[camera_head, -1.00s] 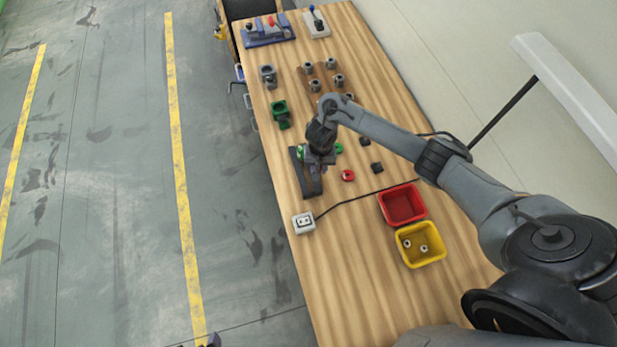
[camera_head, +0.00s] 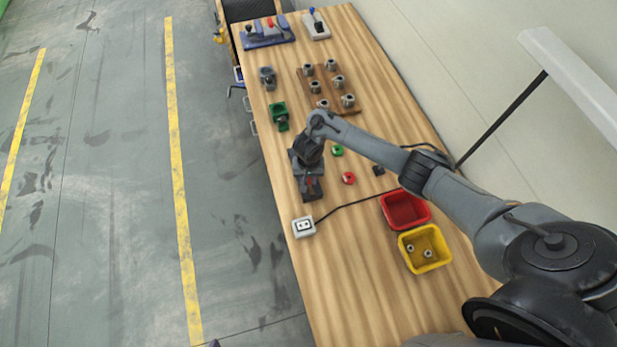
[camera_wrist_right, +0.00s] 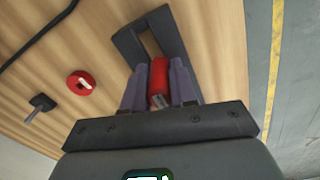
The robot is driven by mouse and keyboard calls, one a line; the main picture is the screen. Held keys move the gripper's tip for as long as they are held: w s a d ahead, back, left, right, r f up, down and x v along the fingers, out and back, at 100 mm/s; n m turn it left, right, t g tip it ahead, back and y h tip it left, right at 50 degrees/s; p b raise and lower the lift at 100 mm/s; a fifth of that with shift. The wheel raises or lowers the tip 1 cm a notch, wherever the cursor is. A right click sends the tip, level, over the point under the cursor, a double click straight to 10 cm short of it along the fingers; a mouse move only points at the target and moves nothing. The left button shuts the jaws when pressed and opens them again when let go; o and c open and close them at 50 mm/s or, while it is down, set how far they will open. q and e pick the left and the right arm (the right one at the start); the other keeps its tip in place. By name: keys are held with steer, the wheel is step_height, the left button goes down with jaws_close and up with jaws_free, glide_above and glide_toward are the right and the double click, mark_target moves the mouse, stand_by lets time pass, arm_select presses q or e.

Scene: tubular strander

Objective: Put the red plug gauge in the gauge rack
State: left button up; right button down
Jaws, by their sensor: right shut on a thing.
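The red plug gauge (camera_wrist_right: 158,78) is a red cylinder with a metal end, held between the two fingers of my right gripper (camera_wrist_right: 160,88), which is shut on it. In the head view the right gripper (camera_head: 310,183) is over the dark gauge rack (camera_head: 296,165), with a bit of red between its fingers. In the right wrist view the rack (camera_wrist_right: 128,42) is a dark frame with an opening, just beyond the gauge's far end. I cannot tell whether the gauge touches the rack. My left gripper is not in view.
A red round piece (camera_head: 348,178) and a green one (camera_head: 337,151) lie right of the rack. A white socket box (camera_head: 303,227) with a cable stands nearer. Red (camera_head: 405,209) and yellow (camera_head: 425,248) bins stand to the right. A green fixture (camera_head: 279,115) is behind.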

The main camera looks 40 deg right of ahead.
steer(key=shift+f, duration=0.1)
steer(key=c, duration=0.9)
jaws_free()
